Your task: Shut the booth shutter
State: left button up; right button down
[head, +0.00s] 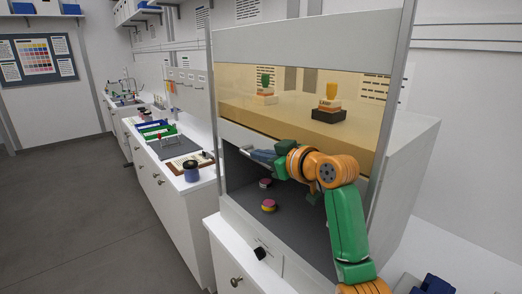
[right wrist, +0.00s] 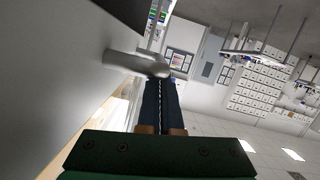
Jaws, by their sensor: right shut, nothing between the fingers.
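The booth (head: 282,50) stands at the right in the head view. Its amber see-through shutter (head: 300,95) is raised, with an open gap below it. A grey handle (head: 232,147) runs along the shutter's lower edge, partly hidden by my arm. My right gripper (head: 256,155) is shut and empty at the handle's left part. In the right wrist view the closed dark fingers (right wrist: 162,98) point at the grey handle bar (right wrist: 137,64), with the tips at or very near its end; I cannot tell whether they touch. My left gripper is not in view.
Two small pink-topped jars (head: 269,205) (head: 265,183) stand on the dark booth floor (head: 298,222). Green and yellow items (head: 327,103) show behind the shutter. A side counter (head: 140,135) at left carries trays and a dark spool (head: 191,171). The floor at left is clear.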

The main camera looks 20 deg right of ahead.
notch_tip(320, 180, down, 20)
jog(key=b, duration=1.1)
jog(key=shift+d, duration=0.1)
